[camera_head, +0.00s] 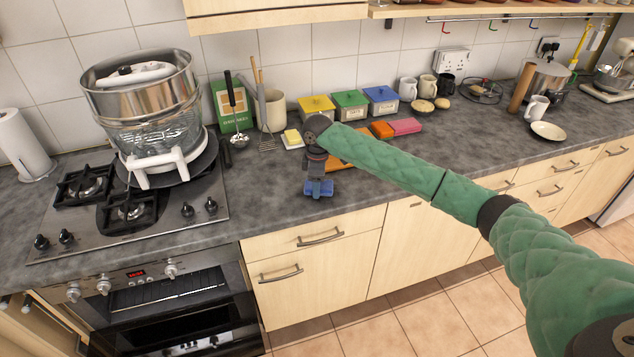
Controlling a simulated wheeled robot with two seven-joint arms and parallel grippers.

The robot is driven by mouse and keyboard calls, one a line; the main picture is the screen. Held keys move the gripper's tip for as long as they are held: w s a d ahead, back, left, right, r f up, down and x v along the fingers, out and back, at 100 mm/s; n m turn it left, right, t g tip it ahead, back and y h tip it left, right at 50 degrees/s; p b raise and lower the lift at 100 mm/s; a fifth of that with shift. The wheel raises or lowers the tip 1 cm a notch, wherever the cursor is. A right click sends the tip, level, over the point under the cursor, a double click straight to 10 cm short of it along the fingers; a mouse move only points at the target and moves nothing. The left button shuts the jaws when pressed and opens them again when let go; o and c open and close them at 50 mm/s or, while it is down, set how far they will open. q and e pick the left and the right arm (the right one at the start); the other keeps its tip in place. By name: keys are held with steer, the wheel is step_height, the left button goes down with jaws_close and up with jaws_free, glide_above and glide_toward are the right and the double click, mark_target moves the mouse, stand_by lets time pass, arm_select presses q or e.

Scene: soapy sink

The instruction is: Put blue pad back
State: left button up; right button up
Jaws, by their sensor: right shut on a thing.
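The blue pad (318,188) is at the counter's front edge, right of the stove. My right gripper (317,178) points down and is shut on it. I cannot tell whether the pad touches the counter. An orange pad (381,130) and a pink pad (405,126) lie side by side further back to the right, behind my green right arm. My left gripper is not in view.
An orange-brown board (345,163) lies partly hidden behind my arm. Yellow (317,108), green (350,104) and blue (381,100) boxes stand along the wall. A butter dish (292,138) and utensils are to the left. A stove (135,210) holds a large steamer.

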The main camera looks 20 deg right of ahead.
steer(key=shift+f, duration=0.1)
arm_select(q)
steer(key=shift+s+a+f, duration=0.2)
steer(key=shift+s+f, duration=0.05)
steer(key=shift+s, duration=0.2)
arm_select(e)
steer(key=shift+f, duration=0.35)
steer(key=o, duration=1)
steer(key=shift+r, duration=0.35)
steer(key=shift+r+b, duration=0.55)
steer(key=shift+r, duration=0.3)
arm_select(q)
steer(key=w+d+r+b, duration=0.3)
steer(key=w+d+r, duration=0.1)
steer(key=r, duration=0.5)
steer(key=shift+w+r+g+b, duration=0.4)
arm_select(e)
steer(key=shift+d+r, duration=0.1)
steer(key=shift+r, duration=5.35)
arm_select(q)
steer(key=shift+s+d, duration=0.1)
arm_select(e)
steer(key=shift+s+f, duration=0.1)
